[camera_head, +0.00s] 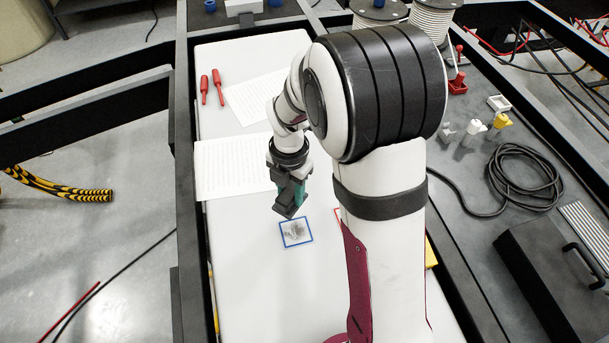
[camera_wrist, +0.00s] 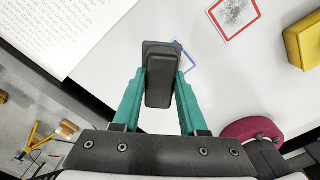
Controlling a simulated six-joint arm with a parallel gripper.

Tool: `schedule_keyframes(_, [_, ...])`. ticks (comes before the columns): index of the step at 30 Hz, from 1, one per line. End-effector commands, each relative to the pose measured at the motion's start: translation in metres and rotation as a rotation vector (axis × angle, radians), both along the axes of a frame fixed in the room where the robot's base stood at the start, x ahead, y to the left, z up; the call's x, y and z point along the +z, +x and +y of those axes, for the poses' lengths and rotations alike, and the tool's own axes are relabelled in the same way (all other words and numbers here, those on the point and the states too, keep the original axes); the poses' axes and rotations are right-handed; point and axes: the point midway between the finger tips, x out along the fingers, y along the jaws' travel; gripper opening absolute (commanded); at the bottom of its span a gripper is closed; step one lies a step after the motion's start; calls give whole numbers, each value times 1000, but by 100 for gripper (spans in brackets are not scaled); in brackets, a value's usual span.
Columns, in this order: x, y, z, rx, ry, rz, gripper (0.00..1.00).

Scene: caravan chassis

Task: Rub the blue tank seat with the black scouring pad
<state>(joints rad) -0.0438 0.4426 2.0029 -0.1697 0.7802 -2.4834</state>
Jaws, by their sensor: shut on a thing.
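My gripper (camera_wrist: 164,88) has teal fingers, shut on the black scouring pad (camera_wrist: 158,72), a dark block between them. In the head view my gripper (camera_head: 291,198) hangs just behind the blue tank seat (camera_head: 296,232), apparently above the white surface. The seat is a blue-outlined square with a grey smudge inside. In the wrist view only a bit of its blue outline (camera_wrist: 178,43) shows, mostly hidden behind the pad. I cannot tell whether the pad touches the surface.
A red-outlined square with a dark smudge (camera_wrist: 236,14) lies beside the blue one, mostly behind my arm in the head view. A yellow block (camera_wrist: 303,42) is farther right. Printed sheets (camera_head: 232,166) and two red tools (camera_head: 211,88) lie on the white board (camera_head: 250,290).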

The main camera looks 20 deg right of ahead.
Motion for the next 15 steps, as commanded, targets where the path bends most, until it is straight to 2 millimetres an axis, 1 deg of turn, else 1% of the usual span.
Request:
schedule_keyframes(5, [-9, 0, 0, -2, -1, 1, 0])
schedule_keyframes(15, [-38, 0, -1, -4, 0, 2, 0])
